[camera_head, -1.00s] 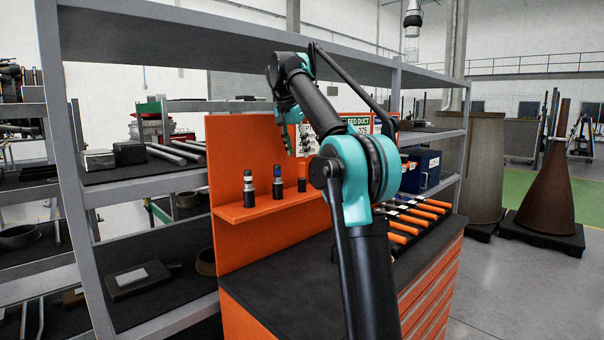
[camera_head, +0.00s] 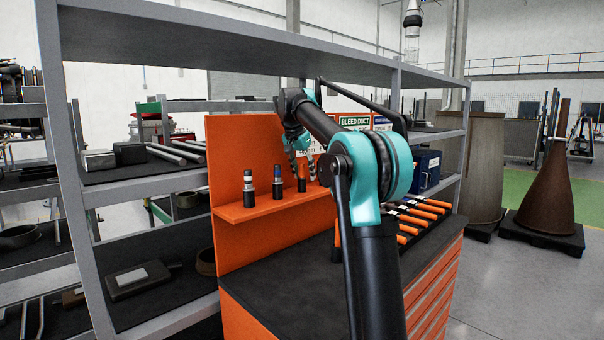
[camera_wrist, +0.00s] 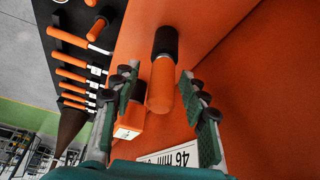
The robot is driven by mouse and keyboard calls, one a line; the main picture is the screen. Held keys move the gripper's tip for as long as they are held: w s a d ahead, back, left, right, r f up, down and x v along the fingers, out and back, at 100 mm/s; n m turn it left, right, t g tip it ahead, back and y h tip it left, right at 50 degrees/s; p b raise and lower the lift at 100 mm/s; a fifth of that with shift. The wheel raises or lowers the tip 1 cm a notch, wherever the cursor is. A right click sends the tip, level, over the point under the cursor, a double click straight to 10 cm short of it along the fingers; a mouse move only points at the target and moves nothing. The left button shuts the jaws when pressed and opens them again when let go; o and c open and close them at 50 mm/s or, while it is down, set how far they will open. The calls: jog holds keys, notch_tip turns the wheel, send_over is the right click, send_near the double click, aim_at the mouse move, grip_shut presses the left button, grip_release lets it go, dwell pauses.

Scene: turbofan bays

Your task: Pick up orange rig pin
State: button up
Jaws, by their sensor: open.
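The orange rig pin (camera_head: 301,171) stands upright on the orange ledge in the head view, at the right end of a row of three pins. It has an orange upper part and a black lower part. In the wrist view the orange rig pin (camera_wrist: 161,84) shows between the two fingers, with its black end pointing away. My gripper (camera_wrist: 160,78) is open, one finger on each side of the pin, with gaps visible. In the head view my gripper (camera_head: 302,162) is just around the pin's top, partly hidden by my arm.
Several orange-handled tools (camera_head: 424,208) lie on the dark bench top (camera_head: 290,270).

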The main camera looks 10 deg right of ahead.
grip_shut()
dwell(0.4)
